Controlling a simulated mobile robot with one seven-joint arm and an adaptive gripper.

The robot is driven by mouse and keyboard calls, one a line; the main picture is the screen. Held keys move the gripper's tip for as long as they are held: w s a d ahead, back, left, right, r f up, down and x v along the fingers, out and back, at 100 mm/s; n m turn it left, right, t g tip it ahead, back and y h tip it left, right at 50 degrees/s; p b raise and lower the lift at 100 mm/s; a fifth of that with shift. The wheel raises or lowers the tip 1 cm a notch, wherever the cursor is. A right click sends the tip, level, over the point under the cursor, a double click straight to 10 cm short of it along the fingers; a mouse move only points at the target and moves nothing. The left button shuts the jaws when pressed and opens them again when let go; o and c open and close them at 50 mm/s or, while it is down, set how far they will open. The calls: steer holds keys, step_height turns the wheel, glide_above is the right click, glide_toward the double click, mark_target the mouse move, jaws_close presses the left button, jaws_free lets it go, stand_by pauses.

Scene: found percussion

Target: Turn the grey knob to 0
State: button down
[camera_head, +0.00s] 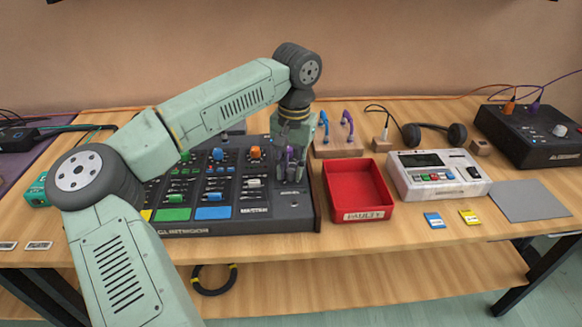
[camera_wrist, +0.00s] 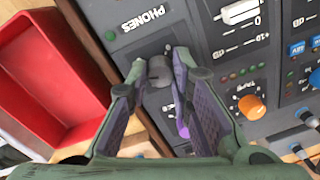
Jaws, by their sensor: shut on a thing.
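The mixer (camera_head: 262,222) is a dark console with coloured knobs, sliders and buttons. A grey knob (camera_wrist: 160,70) stands on its panel beside the "PHONES" label in the wrist view. My gripper (camera_wrist: 160,60) is shut on this grey knob, one finger on each side of it. In the head view my gripper (camera_head: 291,168) is over the right end of the mixer, and its fingers hide the grey knob there. The knob's pointer and scale cannot be read.
An orange knob (camera_wrist: 251,107) is farther right. A red tray (camera_head: 358,190) labelled "FAULTY" stands right of the mixer. A wooden block with blue and purple cables (camera_head: 338,146) is behind the tray.

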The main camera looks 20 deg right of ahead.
steer(key=n+b, duration=0.1)
steer(key=n, duration=1.1)
steer(key=shift+w+b, duration=0.1)
steer(key=shift+b, duration=0.3)
steer(key=n, duration=0.5)
steer(key=shift+n+b, duration=0.3)
steer(key=n+b, duration=0.1)
steer(key=n, duration=0.5)
steer(key=shift+g, duration=0.3)
steer(key=n+b, duration=0.1)
steer(key=n, duration=0.5)
steer(key=shift+n+h, duration=0.3)
steer(key=shift+n, duration=0.1)
steer(key=n+b, duration=0.1)
steer(key=n, duration=0.5)
steer(key=shift+a+b, duration=0.1)
steer(key=shift+b, duration=0.25)
steer(key=n+b, duration=0.1)
steer(key=n, duration=0.5)
steer(key=shift+n+b, duration=0.4)
steer(key=n, duration=0.5)
steer(key=shift+b, duration=0.35)
steer(key=shift+n, duration=0.3)
